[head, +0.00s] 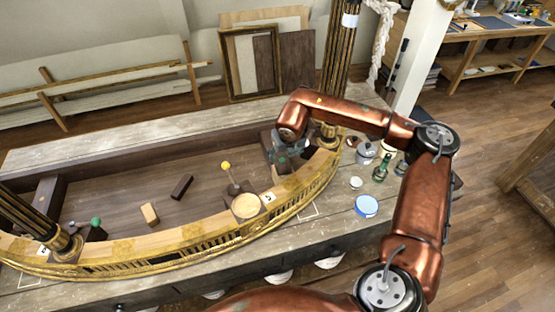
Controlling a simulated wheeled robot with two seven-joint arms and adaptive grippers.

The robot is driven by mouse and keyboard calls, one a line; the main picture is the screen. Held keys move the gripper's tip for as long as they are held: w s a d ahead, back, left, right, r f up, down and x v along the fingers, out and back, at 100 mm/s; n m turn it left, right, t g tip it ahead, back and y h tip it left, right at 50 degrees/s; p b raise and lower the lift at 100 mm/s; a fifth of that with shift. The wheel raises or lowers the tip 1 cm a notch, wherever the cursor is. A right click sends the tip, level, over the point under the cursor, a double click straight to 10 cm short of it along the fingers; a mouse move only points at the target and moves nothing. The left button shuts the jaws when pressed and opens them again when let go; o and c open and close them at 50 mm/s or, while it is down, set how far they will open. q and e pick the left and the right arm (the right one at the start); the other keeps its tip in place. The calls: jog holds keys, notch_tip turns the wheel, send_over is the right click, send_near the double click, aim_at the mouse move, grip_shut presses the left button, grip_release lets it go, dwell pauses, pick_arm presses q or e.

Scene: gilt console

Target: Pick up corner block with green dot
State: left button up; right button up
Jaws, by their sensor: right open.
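A small dark block with a round green top (96,227) stands at the left end of the curved gilt console, beside the left column; it is the green-marked piece I can make out. My right gripper (281,154) points down at the console's far right end, beside the right column, well apart from that block. The right gripper is open, with its fingers partly hidden by the wrist and small in the picture. Dark wood shows around its fingers; I cannot tell whether they touch it. My left gripper is not in view.
Inside the console lie a pale wood block (149,213), a dark block (181,186) and a yellow-knobbed tool (227,168). Green bottles (381,170) and a blue-rimmed dish (366,206) stand at right.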

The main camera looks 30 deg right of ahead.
aim_at(282, 160)
jog(key=x, duration=0.2)
jog(key=p+x, duration=0.1)
jog(key=shift+w+a+f, duration=0.15)
jog(key=shift+a+f, duration=0.2)
jog(key=shift+f, duration=0.05)
jog(key=x, duration=0.2)
jog(key=shift+w+f, duration=0.2)
jog(key=shift+d+f, duration=0.1)
jog(key=shift+f, duration=0.3)
jog(key=c, duration=1.3)
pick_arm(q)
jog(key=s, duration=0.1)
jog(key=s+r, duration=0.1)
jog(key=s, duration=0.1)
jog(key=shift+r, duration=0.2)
pick_arm(e)
jog(key=shift+o, duration=0.2)
